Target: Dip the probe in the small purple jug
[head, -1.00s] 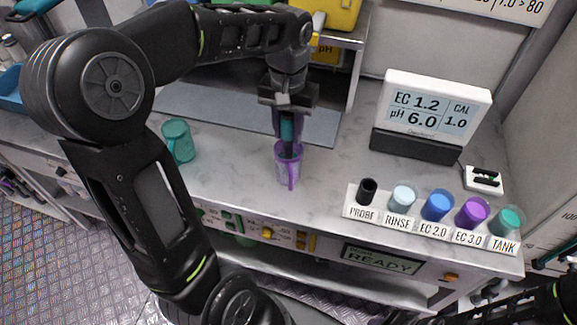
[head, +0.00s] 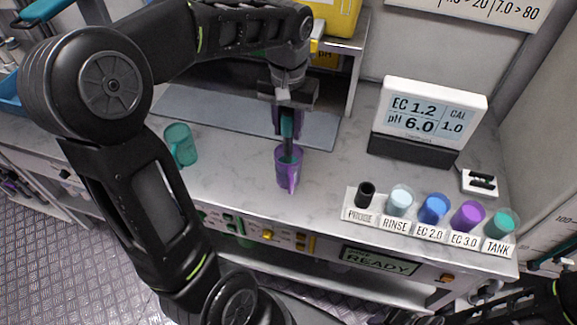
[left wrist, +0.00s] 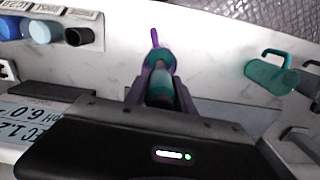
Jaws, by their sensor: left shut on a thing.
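The small purple jug (head: 287,175) stands on the counter in the middle of the head view, with its handle toward the front. My left gripper (head: 289,135) is above the jug, pointing down. It is shut on the probe (head: 288,150), a dark and teal stick whose lower end reaches the jug's mouth. The probe (left wrist: 160,90) also shows between the fingers in the left wrist view, with the jug (left wrist: 157,57) just beyond it. How deep the tip sits in the jug is hard to tell. My right gripper is not visible.
A teal jug (head: 181,146) stands to the left. At right is a labelled rack (head: 352,212) with a black probe holder (head: 365,194) and several coloured cups. A display (head: 431,115) reading EC 1.2, pH 6.0 stands behind it. A grey mat (head: 200,108) lies behind the jugs.

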